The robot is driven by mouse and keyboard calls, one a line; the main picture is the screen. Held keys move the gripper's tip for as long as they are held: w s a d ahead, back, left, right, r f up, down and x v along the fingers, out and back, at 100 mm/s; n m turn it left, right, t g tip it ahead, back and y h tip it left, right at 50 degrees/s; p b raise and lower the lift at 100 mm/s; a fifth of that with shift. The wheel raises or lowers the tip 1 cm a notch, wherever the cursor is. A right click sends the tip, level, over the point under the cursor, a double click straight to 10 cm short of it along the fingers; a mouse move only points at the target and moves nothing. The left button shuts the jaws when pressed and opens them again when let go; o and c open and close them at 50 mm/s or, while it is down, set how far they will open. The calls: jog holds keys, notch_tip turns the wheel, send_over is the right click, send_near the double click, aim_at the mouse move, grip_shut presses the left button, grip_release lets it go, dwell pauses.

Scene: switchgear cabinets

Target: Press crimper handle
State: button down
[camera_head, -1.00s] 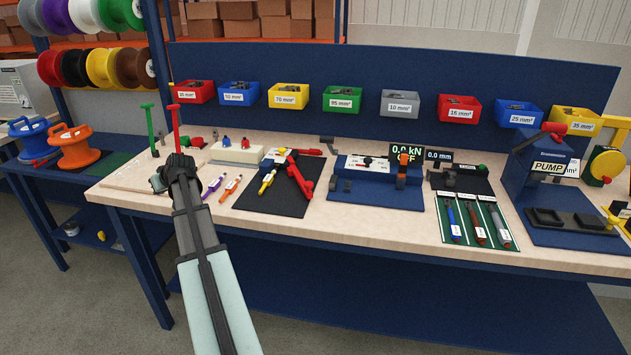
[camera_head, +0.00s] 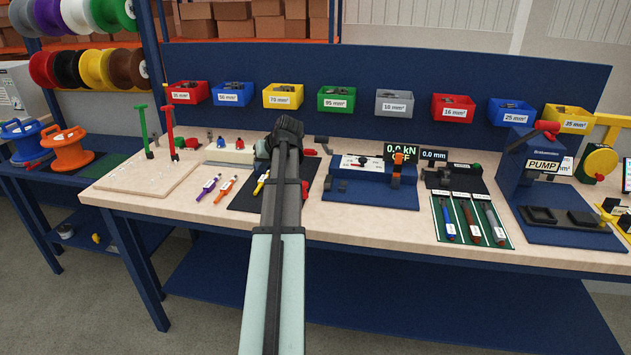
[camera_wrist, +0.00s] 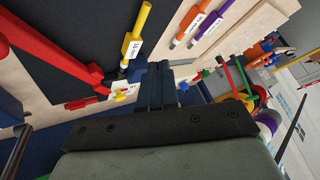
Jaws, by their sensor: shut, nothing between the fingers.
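The crimper's red handle (camera_wrist: 55,48) shows as a long bar at the upper left of the wrist view, over a black mat (camera_wrist: 105,20). In the head view my arm hides most of the crimper, and only a bit of the red handle (camera_head: 305,189) shows right of my arm. My gripper (camera_wrist: 157,82) is shut and empty, and stands apart from the handle, to its right in the wrist view. In the head view my gripper end (camera_head: 285,128) is over the back of the mat, with its fingers not clearly visible. Contact cannot be seen.
A yellow labelled piece (camera_wrist: 135,36) lies on the mat close to my gripper. Purple (camera_head: 208,186) and orange (camera_head: 226,187) pieces lie to the left. A blue test device (camera_head: 372,190) stands to the right. Upright green (camera_head: 145,131) and red (camera_head: 170,133) T-handles stand at the left.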

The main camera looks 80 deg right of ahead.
jog(key=shift+m+g, duration=0.3)
jog(key=shift+m, duration=0.6)
jog(key=s, duration=0.4)
jog(key=s+r, duration=0.1)
jog(key=s, duration=0.3)
jog(key=s+r, duration=0.1)
jog(key=s, duration=0.3)
jog(key=shift+d, duration=0.25)
jog(key=s+a+r+m, duration=0.2)
jog(key=s, duration=1.1)
jog(key=shift+s+a+g, duration=0.15)
jog(key=shift+s+g, duration=0.15)
jog(key=shift+s, duration=0.05)
jog(key=x, duration=0.9)
jog(key=shift+w+f, duration=0.3)
jog(key=shift+w, duration=0.35)
jog(key=shift+w+f, duration=0.2)
jog(key=shift+w, duration=0.3)
jog(key=shift+w+a+f, duration=0.15)
jog(key=shift+w, duration=0.9)
